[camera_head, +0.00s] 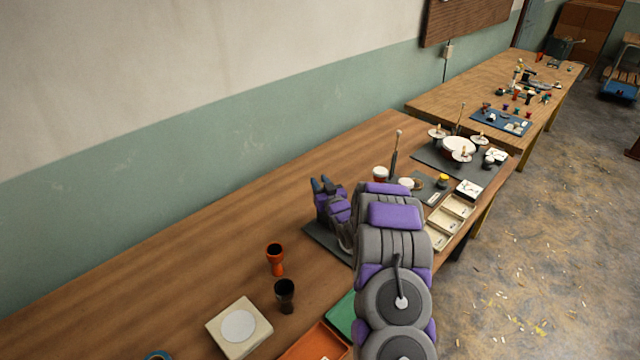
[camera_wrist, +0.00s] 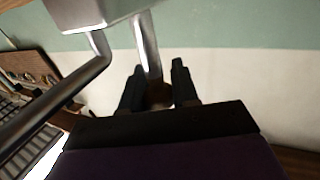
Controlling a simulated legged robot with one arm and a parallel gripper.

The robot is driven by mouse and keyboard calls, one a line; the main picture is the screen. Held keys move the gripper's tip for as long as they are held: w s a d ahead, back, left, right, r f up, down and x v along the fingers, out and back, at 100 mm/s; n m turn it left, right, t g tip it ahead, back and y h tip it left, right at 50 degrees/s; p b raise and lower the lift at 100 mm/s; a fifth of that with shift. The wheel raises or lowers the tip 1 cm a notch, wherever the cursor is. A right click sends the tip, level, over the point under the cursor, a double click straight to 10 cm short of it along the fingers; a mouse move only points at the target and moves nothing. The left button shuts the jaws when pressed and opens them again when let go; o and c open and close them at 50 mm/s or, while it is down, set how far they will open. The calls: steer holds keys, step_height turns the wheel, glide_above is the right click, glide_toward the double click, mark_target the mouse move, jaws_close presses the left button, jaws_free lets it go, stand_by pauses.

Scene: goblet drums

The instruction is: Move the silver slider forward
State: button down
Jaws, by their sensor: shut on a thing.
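My gripper (camera_head: 322,185) is above the dark mat on the near table, in front of the wall. In the wrist view its two dark fingers (camera_wrist: 158,88) stand on either side of a silver metal bar (camera_wrist: 147,45), and the gripper is shut on it. The bar, which looks like part of the silver slider, joins a pale grey block (camera_wrist: 95,8) at the top edge. A bent metal rod (camera_wrist: 98,65) runs beside it. In the head view the slider cannot be made out; my gripper and arm hide much of that area.
An orange goblet drum (camera_head: 275,260) and a dark one (camera_head: 285,295) stand left of my arm. A pale box with a round disc (camera_head: 238,326) is at the front. Pale trays (camera_head: 450,220) and small drums lie to the right. The table's back left is clear.

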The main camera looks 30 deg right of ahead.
steer(key=shift+s+d, duration=0.1)
steer(key=s, duration=0.1)
steer(key=s+d, duration=0.1)
steer(key=s+p, duration=0.1)
steer(key=s, duration=0.1)
steer(key=shift+s+d, duration=0.1)
steer(key=shift+d, duration=0.15)
steer(key=shift+f, duration=0.1)
steer(key=c, duration=1.3)
jaws_free()
steer(key=o, duration=0.3)
steer(key=shift+s, duration=0.25)
steer(key=shift+o, duration=0.6)
steer(key=shift+w+d, duration=0.1)
steer(key=shift+d, duration=0.05)
